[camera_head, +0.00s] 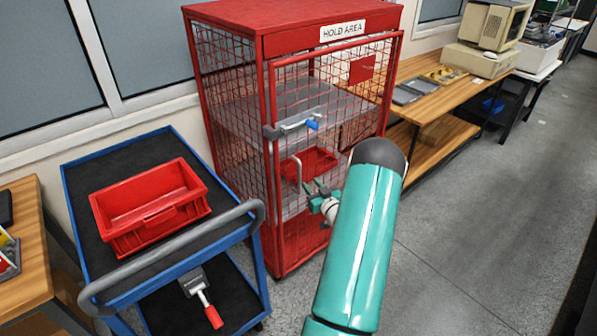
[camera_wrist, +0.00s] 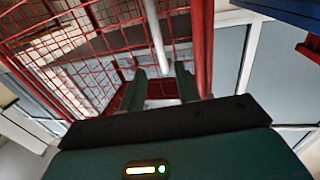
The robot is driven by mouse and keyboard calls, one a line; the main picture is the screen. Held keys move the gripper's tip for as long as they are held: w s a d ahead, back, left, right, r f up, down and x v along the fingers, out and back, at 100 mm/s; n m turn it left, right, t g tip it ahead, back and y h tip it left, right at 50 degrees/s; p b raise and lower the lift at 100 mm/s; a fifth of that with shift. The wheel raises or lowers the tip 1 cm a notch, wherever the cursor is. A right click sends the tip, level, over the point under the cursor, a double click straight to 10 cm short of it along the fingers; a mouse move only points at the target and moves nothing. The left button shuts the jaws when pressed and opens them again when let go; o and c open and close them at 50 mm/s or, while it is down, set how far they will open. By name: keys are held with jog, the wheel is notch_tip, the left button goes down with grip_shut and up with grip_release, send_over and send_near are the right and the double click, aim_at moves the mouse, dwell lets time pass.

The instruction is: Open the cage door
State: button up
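The red mesh cage (camera_head: 228,17) stands against the wall under a HOLD AREA sign. Its door (camera_head: 335,48) is a red mesh frame on the front and looks closed or nearly so. A grey latch bar with a blue-tipped lever (camera_head: 313,124) sits across the door's left side. A pale vertical pull handle (camera_head: 298,172) is below it and also shows in the wrist view (camera_wrist: 156,40). My gripper (camera_head: 318,192) is just right of the handle's lower part. In the wrist view its fingers (camera_wrist: 163,88) are apart, with the handle's end between or just beyond them; contact is unclear.
A blue cart (camera_head: 72,190) with a red bin (camera_head: 150,208) stands close left of the cage, its grey push handle facing forward. A wooden bench (camera_head: 432,98) stands right of the cage. The floor (camera_head: 460,220) in front and right is clear.

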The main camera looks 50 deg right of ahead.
jog(key=x, duration=0.9)
jog(key=shift+w, duration=0.2)
grip_shut()
